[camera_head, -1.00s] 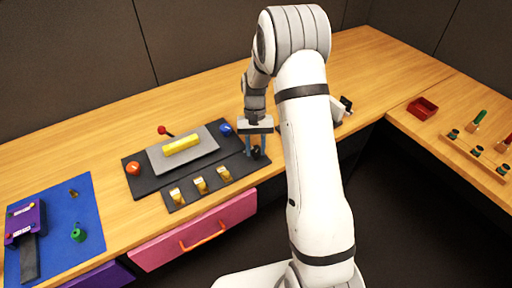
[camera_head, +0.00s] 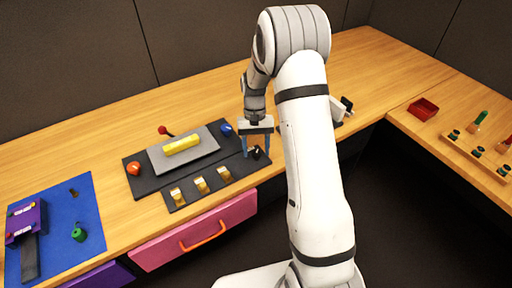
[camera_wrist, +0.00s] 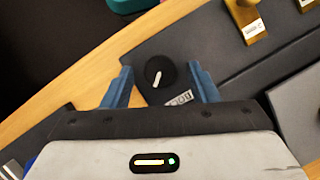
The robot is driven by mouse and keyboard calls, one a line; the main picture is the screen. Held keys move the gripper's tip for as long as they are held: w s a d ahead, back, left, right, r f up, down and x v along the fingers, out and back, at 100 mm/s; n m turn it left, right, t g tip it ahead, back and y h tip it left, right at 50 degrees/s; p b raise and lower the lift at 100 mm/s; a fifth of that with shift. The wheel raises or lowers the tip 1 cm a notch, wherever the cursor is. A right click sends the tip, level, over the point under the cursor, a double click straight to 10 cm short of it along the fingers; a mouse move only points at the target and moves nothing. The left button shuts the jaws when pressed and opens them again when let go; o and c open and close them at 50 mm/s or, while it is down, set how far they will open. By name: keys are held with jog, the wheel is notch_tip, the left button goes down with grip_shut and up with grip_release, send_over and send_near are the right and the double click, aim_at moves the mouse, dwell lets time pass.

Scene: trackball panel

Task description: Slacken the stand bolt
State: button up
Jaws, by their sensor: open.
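A round black knob (camera_wrist: 160,72) with a white pointer line sits at the right front end of a dark panel (camera_wrist: 240,65); it also shows in the head view (camera_head: 257,153). My gripper (camera_wrist: 161,84) is open, with one blue finger on each side of the knob and a gap on both sides. In the head view my gripper (camera_head: 256,147) points down over the knob. A white piece with a black part (camera_head: 341,108) stands behind my arm, partly hidden. I cannot tell which part is the stand bolt.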

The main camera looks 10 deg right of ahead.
jog(key=v, duration=0.7)
jog(key=shift+r, duration=0.35)
jog(key=shift+w, duration=0.1)
